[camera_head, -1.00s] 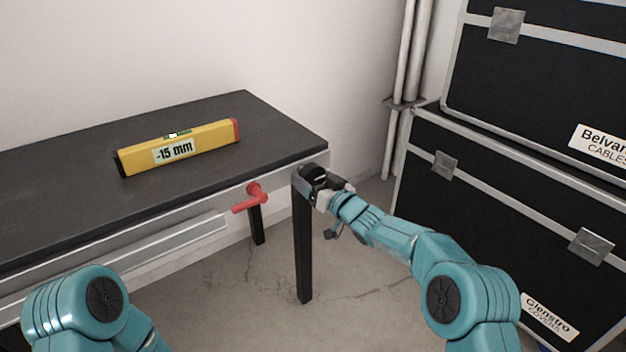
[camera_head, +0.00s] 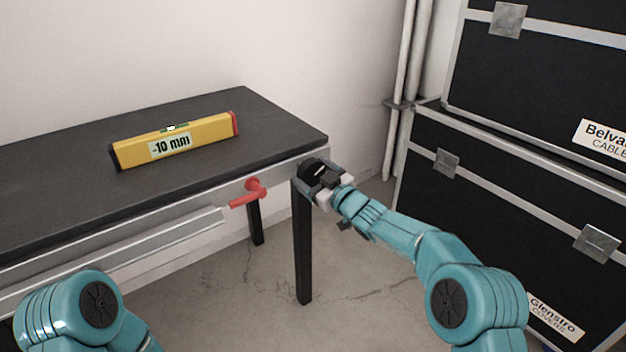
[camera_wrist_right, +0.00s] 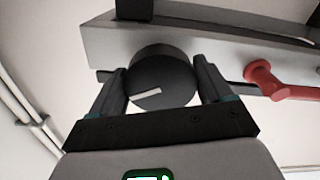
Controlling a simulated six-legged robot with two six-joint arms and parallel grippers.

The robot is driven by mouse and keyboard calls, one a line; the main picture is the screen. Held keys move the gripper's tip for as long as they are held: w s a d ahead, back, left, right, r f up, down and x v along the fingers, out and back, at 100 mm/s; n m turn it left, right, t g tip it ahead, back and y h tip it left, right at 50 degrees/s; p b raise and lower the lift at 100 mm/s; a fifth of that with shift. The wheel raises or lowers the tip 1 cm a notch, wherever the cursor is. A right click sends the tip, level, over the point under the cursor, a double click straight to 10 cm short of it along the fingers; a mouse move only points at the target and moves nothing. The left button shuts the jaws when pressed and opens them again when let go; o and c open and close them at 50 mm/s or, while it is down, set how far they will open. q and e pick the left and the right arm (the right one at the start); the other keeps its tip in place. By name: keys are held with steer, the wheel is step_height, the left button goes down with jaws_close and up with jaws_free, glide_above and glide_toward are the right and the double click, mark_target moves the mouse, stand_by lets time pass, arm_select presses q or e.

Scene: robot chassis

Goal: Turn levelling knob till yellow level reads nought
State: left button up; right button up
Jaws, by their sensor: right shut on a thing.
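The yellow level (camera_head: 205,135) lies on the dark table top (camera_head: 60,205) in the head view, and its display reads -10 mm. The black levelling knob (camera_wrist_right: 162,80) with a white pointer mark sits on the table's front rail, at the right end above the leg. In the head view the knob (camera_head: 312,168) is partly covered by my gripper. My right gripper (camera_head: 322,182) is shut on the knob; in the right wrist view (camera_wrist_right: 162,90) a finger stands on each side of it. My left gripper is out of view; only my left arm's upper part shows.
A red lever handle (camera_head: 250,192) sticks out of the front rail left of the knob. It also shows in the right wrist view (camera_wrist_right: 275,82). Black flight cases (camera_head: 490,190) are stacked at the right, and pale pipes (camera_head: 402,90) run up the wall.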

steer(key=n+b, duration=0.1)
steer(key=n, duration=0.1)
steer(key=n+b, duration=0.1)
steer(key=n, duration=0.1)
steer(key=shift+f+n, duration=0.2)
steer(key=shift+n, duration=0.1)
steer(key=n+b, duration=0.2)
steer(key=n, duration=0.2)
steer(key=shift+n, duration=0.3)
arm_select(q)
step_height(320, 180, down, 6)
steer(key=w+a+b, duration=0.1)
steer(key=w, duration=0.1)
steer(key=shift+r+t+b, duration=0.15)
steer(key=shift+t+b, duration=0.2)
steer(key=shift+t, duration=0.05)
arm_select(e)
steer(key=shift+r+n, duration=0.15)
steer(key=shift+n, duration=1.45)
steer(key=o, duration=1)
steer(key=shift+d+r, duration=0.1)
steer(key=shift+c, duration=0.2)
